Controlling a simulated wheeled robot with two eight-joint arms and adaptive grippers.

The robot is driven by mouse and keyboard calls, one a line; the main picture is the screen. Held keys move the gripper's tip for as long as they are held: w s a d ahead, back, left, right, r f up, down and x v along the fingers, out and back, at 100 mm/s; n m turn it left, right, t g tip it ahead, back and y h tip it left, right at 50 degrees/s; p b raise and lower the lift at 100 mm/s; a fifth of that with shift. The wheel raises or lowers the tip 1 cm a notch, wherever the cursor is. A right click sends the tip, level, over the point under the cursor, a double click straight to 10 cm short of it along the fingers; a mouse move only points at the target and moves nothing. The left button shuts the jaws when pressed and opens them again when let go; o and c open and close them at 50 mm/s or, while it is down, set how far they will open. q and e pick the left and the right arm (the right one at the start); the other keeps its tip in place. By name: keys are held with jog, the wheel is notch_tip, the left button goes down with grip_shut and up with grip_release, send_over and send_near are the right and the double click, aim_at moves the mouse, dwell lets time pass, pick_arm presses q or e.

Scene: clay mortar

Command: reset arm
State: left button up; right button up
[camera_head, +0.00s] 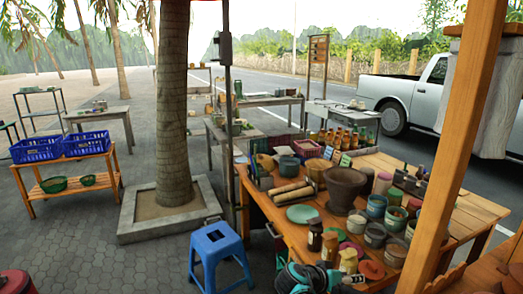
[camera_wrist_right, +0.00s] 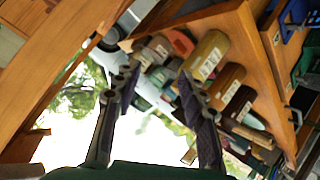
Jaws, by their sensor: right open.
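A dark brown clay mortar (camera_head: 345,187) stands upright on the wooden table (camera_head: 282,227) in the head view, among jars and bowls. My right gripper (camera_wrist_right: 158,78) shows in the right wrist view with its two fingers spread and nothing between them. In the head view, a dark and teal part at the bottom edge, by the table's near side, appears to be my right gripper (camera_head: 305,279); its fingers are not clear there. The mortar is farther back on the table, apart from it. My left gripper is not in view.
Small bottles (camera_head: 330,246) and jars crowd the near table edge; bottles also show in the wrist view (camera_wrist_right: 207,55). A wooden post (camera_head: 462,110) rises at the right. A blue stool (camera_head: 216,250) stands left of the table. Paving at the lower left is mostly open.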

jog(key=s+a+f+n+y, duration=0.1)
jog(key=s+a+y, duration=0.1)
jog(key=s, duration=0.5)
jog(key=s+a+n+y, duration=0.2)
jog(key=s+y, duration=0.3)
jog(key=s, duration=0.3)
jog(key=s+a+f+n+t+y, duration=0.1)
jog(key=s+a+n+y, duration=0.1)
jog(key=s, duration=0.6)
jog(key=shift+a+f+y, duration=0.35)
jog(key=shift+a+y, duration=0.35)
jog(key=shift+a, duration=0.25)
